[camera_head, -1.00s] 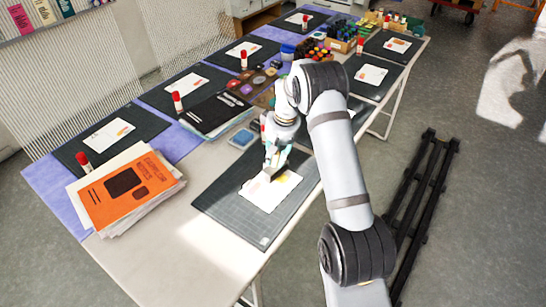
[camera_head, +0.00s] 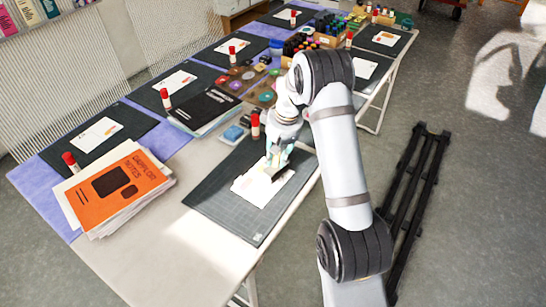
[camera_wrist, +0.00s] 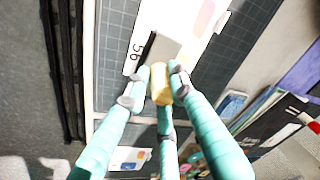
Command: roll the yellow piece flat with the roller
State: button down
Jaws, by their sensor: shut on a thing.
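My gripper (camera_wrist: 162,80) has teal fingers closed around the yellowish handle (camera_wrist: 161,88) of the roller. The roller's grey head with a dark edge (camera_wrist: 166,49) extends over a white card in the wrist view. The white card (camera_head: 254,190) lies on a dark cutting mat (camera_head: 222,207) on the near table. My gripper also shows in the head view (camera_head: 276,163), low over the card's right part. The card bears pale pink and orange patches in the wrist view. I cannot pick out the yellow piece clearly; the roller and fingers cover part of the card.
A red-capped glue stick (camera_head: 255,126) and a blue box (camera_head: 233,134) stand beyond the mat. An orange-covered paper stack (camera_head: 118,190) lies at left. More mats, cards and pen boxes (camera_head: 301,45) fill the far tables.

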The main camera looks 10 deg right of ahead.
jog(key=shift+w+a+p, duration=0.35)
jog(key=shift+w+a, duration=0.25)
jog(key=shift+w, duration=0.15)
jog(key=shift+w+a+p, duration=0.3)
jog(key=shift+w+a, duration=0.25)
jog(key=shift+w, duration=0.2)
notch_tip(320, 180, up, 7)
jog(key=p, duration=0.4)
jog(key=shift+p, duration=0.4)
